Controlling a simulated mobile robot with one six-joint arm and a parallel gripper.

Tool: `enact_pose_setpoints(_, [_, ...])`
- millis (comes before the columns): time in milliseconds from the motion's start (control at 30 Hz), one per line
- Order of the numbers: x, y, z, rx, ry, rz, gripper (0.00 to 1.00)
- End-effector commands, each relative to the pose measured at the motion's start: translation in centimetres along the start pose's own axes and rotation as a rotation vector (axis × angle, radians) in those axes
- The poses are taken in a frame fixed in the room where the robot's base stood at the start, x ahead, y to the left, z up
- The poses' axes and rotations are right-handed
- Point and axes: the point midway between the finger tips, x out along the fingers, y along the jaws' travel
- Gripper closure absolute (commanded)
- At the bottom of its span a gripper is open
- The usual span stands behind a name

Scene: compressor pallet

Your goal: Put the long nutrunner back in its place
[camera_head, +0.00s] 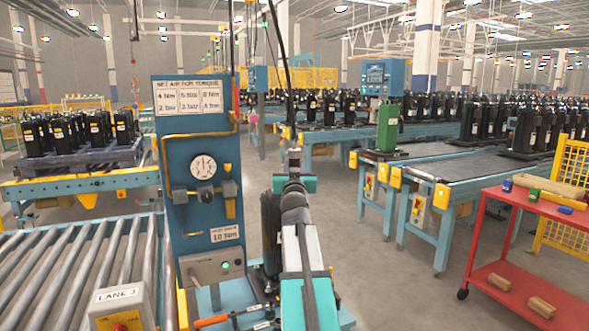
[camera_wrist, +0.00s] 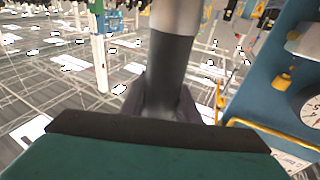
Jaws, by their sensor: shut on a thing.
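The long nutrunner is in my gripper, and its dark shaft with a lighter grey upper part (camera_wrist: 175,62) rises through the middle of the wrist view. My gripper (camera_wrist: 163,105) is shut around the dark part. In the head view, my gripper (camera_head: 294,184) is at the centre, right of the blue panel, with a slim grey part of the nutrunner (camera_head: 294,158) standing above it below a hanging cable. My arm hides the lower part of the tool. I cannot make out the nutrunner's holder in either view.
The blue panel (camera_head: 165,120) with a torque chart, gauge (camera_head: 203,167) and yellow pipe stands close at left. A roller conveyor (camera_head: 70,265) lies lower left. Grey floor is open between.

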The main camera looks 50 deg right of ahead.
Motion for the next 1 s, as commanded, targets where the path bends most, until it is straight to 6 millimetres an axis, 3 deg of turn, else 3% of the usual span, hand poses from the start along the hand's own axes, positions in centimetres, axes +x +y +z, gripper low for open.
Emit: enact_pose_setpoints(1000, [-0.2,0.0,0.8,0.000,0.006,-0.002,1.00])
